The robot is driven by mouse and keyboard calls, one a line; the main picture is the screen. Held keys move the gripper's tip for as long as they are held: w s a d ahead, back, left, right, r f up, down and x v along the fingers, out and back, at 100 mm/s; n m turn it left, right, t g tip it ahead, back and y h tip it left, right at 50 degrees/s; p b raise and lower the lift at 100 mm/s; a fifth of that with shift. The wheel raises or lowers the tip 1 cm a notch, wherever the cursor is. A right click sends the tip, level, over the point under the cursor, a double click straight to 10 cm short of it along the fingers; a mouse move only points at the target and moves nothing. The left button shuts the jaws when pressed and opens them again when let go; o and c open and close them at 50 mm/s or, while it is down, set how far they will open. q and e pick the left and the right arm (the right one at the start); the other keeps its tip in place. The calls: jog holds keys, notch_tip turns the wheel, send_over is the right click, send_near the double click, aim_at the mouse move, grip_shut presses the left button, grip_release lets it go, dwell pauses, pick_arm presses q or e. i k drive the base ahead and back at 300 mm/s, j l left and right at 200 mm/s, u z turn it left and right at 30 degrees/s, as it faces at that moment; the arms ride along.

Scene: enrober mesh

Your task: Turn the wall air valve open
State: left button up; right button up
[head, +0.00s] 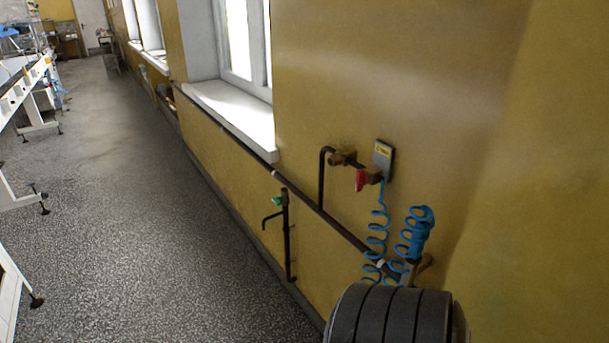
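A brass valve (374,176) with a red handle (360,180) is on the yellow wall, right of the window. The red handle hangs down beside the valve body. A dark pipe (321,180) leads up to a brass fitting (343,157) on the valve's left. A grey plate with a yellow label (383,159) is just above the valve. A coiled blue hose (377,235) hangs below it. Neither of my grippers is in view, and nothing touches the red handle.
A second valve with a green handle (278,200) stands lower left on another pipe (288,245). More coiled blue hose (415,232) hangs at the right. A dark ribbed rounded shape fills the bottom. The speckled floor (140,230) is open between the wall and white-framed equipment (25,90).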

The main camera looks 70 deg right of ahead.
aim_at(362, 178)
jog(key=z, duration=3.05)
jog(key=i+j+z, duration=0.1)
jog(key=j+z, duration=0.35)
jog(key=j, duration=0.3)
jog(key=j+z, duration=0.45)
jog(key=j, duration=0.3)
